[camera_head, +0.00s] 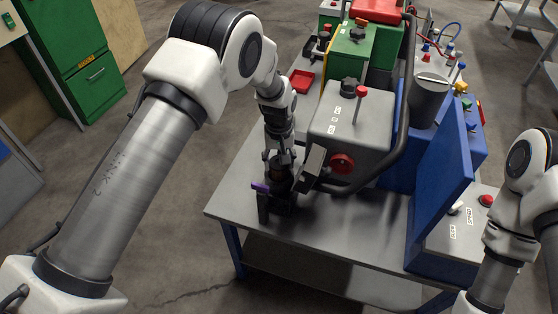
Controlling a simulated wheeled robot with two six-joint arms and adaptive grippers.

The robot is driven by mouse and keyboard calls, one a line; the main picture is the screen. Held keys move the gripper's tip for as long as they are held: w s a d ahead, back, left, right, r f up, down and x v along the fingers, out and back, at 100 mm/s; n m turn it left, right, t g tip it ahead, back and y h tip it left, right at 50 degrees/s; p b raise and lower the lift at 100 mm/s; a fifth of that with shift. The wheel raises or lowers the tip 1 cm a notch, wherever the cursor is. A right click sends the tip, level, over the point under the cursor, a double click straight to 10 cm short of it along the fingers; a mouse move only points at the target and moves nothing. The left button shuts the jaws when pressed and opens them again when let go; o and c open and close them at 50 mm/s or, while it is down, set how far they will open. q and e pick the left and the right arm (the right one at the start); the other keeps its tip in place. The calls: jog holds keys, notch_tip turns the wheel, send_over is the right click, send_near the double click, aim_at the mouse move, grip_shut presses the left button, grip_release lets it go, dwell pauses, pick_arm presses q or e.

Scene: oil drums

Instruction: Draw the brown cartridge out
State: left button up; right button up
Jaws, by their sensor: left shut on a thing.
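My left gripper (281,166) points down over the near left corner of the table. It is shut on the brown cartridge (279,172), of which only a small part shows between the fingers. The cartridge is upright, just above or partly inside a dark holder (277,203) on the table; I cannot tell how deep it sits. A purple piece (260,187) shows at the holder's left side. My right arm is at the right edge, and its gripper is out of the picture.
A blue panel (443,175) stands farther right. The grey table (340,235) is bare in front; a red tray (301,81) lies behind.

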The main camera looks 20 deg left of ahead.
pick_arm(q)
jog(key=shift+r+p, duration=2.25)
jog(key=shift+r, duration=0.75)
jog(key=shift+r, duration=0.1)
